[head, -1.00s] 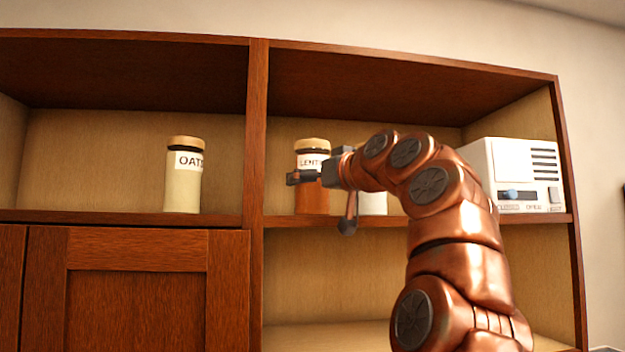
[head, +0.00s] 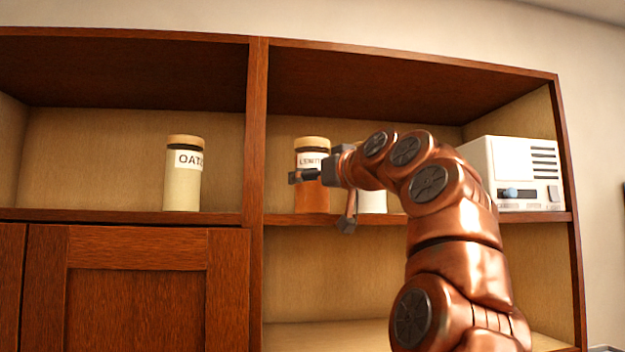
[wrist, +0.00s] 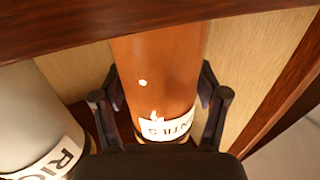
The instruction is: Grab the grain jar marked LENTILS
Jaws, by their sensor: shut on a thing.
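The LENTILS jar (head: 312,200) has orange-brown contents, a tan lid and a white label. It stands upright on the upper right shelf, just right of the divider. My gripper (head: 308,176) is at its middle, shut on it, and covers part of it in the head view. In the wrist view the LENTILS jar (wrist: 160,75) lies between the two dark fingers (wrist: 162,110), one against each side. Its label is partly hidden by my gripper's body.
A pale jar (head: 372,202) stands close to the right, mostly behind my arm; the wrist view shows its label starting "RIC" (wrist: 55,160). The OATS jar (head: 183,188) is left of the divider (head: 256,130). A white appliance (head: 515,175) stands at the right end.

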